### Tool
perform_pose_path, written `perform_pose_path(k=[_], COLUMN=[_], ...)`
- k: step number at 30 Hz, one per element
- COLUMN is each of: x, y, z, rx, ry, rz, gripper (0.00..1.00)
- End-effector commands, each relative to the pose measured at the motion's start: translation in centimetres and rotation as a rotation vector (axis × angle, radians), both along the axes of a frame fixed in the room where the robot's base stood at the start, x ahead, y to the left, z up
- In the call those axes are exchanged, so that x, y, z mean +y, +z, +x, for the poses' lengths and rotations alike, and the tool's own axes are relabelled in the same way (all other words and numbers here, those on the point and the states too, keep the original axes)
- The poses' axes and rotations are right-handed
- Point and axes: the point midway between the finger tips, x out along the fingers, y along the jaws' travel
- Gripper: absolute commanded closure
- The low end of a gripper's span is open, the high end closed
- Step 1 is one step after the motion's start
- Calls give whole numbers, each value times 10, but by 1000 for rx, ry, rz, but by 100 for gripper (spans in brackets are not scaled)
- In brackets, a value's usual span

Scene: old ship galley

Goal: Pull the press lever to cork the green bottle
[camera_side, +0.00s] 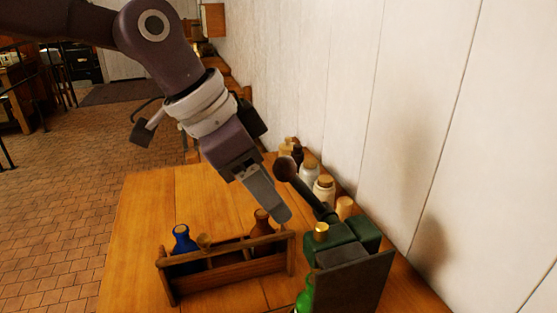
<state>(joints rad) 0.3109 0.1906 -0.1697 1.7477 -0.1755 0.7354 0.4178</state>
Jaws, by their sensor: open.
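The dark green press (348,240) stands at the right front of the wooden table. Its lever, a dark rod with a round brown knob (285,169), slants up and to the left. A brass-coloured cap (321,231) sits on top of the press. The green bottle (305,297) shows only in part at the bottom edge, beside the press's dark plate. My gripper (277,212) points down just left of the lever; only one finger shows clearly. It is open, and I cannot tell whether it touches the lever. The bottle's mouth is hidden.
A wooden carrier (225,272) with a blue bottle (183,241) and a brown bottle (262,222) stands left of the press. Several corked jars (323,190) line the white wall (420,120). The table's left part (140,215) is clear.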

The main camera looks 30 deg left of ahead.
Motion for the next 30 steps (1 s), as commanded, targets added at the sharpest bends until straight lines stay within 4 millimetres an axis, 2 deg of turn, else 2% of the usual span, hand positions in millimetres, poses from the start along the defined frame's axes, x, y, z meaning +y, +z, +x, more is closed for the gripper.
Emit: perform_pose_path(k=[13, 27, 29, 30], x=[0, 0, 6, 16], y=[57, 61, 62, 64], z=[0, 0, -3, -8], rx=[-2, 0, -1, -4], ry=[0, 1, 13, 39], rz=[-1, 0, 4, 8], gripper=[45, 45, 45, 45])
